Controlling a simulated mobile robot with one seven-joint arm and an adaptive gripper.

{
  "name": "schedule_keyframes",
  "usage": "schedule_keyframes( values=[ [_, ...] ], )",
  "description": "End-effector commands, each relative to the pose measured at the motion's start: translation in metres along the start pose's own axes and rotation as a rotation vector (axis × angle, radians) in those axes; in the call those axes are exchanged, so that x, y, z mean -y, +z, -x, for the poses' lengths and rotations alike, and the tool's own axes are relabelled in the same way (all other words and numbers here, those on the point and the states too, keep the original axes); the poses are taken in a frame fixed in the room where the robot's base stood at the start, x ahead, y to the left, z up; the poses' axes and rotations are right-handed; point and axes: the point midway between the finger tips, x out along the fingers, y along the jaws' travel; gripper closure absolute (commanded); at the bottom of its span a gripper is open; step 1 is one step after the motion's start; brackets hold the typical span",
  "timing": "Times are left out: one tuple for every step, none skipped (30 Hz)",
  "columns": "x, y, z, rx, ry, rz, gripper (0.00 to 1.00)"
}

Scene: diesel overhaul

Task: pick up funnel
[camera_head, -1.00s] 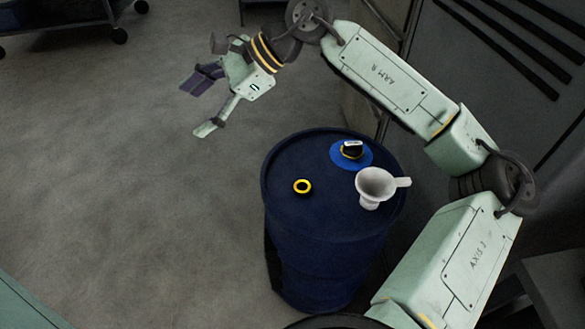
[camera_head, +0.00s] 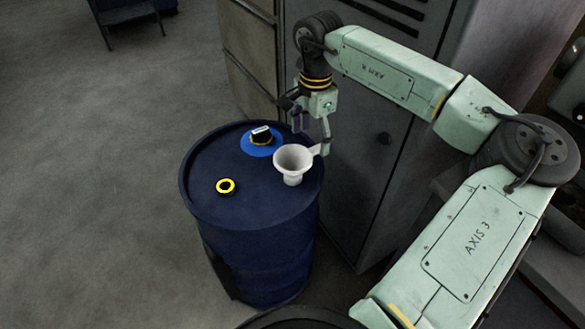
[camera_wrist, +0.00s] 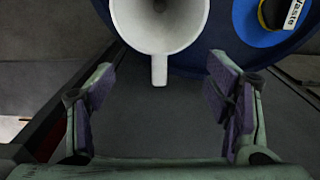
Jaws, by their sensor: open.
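A white funnel (camera_head: 293,161) stands upright on top of the dark blue drum, near its right rim in the head view. Its tab handle points right, toward my gripper (camera_head: 312,134). In the wrist view the funnel (camera_wrist: 160,25) is at the top middle, with its handle pointing down between my fingers. My gripper (camera_wrist: 168,100) is open there, with its purple pads spread on both sides of the handle. The fingertips appear short of the funnel's bowl. In the head view, part of the far finger is hard to make out.
The blue drum (camera_head: 255,225) also bears a yellow ring (camera_head: 226,186) and a blue disc (camera_head: 250,147) with a black-and-yellow labelled item (camera_head: 261,135) on it. A grey cabinet (camera_head: 370,150) stands close on the right.

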Motion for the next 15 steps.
schedule_keyframes(
  values=[
    [0.000, 0.000, -0.004, 0.001, 0.000, 0.000, 0.28],
    [0.000, 0.000, -0.007, 0.002, -0.001, 0.000, 0.28],
    [0.000, 0.001, -0.011, 0.003, -0.001, 0.000, 0.28],
    [-0.001, 0.001, -0.015, 0.003, 0.000, 0.000, 0.28],
    [-0.001, 0.001, -0.020, 0.003, 0.001, 0.001, 0.28],
    [-0.001, 0.001, -0.026, 0.005, 0.001, 0.001, 0.28],
    [-0.001, 0.001, -0.031, 0.004, 0.000, 0.001, 0.28],
    [-0.001, 0.001, -0.036, 0.004, -0.001, 0.001, 0.28],
    [-0.001, 0.001, -0.042, 0.004, 0.000, 0.001, 0.28],
    [-0.001, 0.001, -0.045, 0.003, 0.000, 0.001, 0.28],
    [-0.001, 0.000, -0.048, 0.002, -0.001, 0.001, 0.28],
    [-0.001, 0.000, -0.050, 0.001, -0.002, 0.000, 0.28],
    [-0.001, 0.000, -0.052, 0.002, -0.002, 0.000, 0.28],
    [-0.001, 0.000, -0.053, 0.002, -0.002, 0.000, 0.28],
    [-0.001, 0.000, -0.054, 0.001, -0.003, 0.000, 0.28]
  ],
)
